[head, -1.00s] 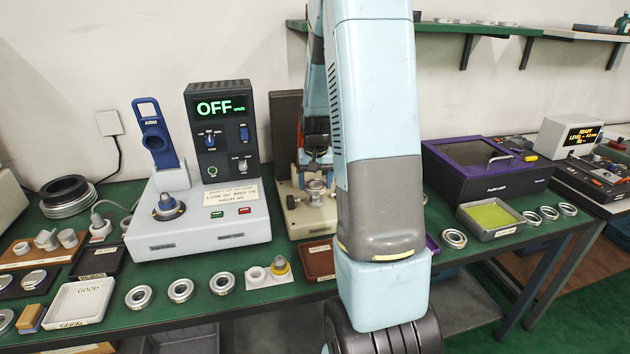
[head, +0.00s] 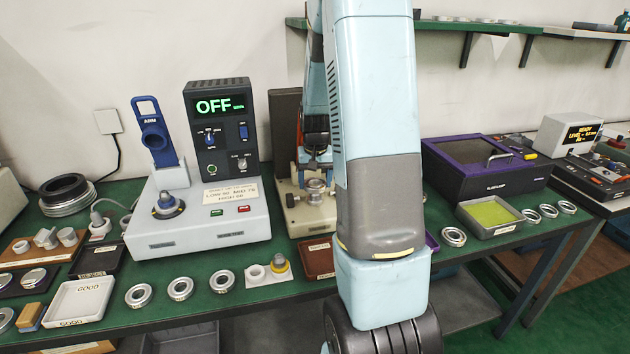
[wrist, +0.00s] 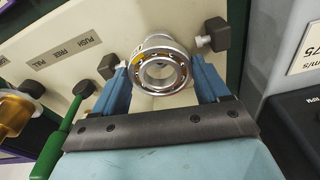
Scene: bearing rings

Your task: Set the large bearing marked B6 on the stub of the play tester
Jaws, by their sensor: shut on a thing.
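My gripper (wrist: 160,74) is shut on a steel bearing (wrist: 179,82) with balls showing between its rings, held between two blue fingers. A small yellow mark shows on its left edge; no B6 lettering is readable. The beige play tester (wrist: 60,22), labelled PUSH, FREE and PULL, lies behind the bearing. A metal round part (wrist: 157,40) shows just beyond the bearing's upper rim; I cannot tell whether the bearing touches it. In the head view the play tester (head: 310,222) stands in the middle of the bench, with a round metal fitting (head: 314,187). My arm hides much of the gripper there.
A grey vibration tester (head: 200,232) reading OFF stands left of the play tester. Several bearings (head: 180,289) lie along the front edge. A purple-lidded box (head: 485,170) and a tray with a yellow-green bed (head: 492,230) are at the right. A green handle (wrist: 65,140) is near my left finger.

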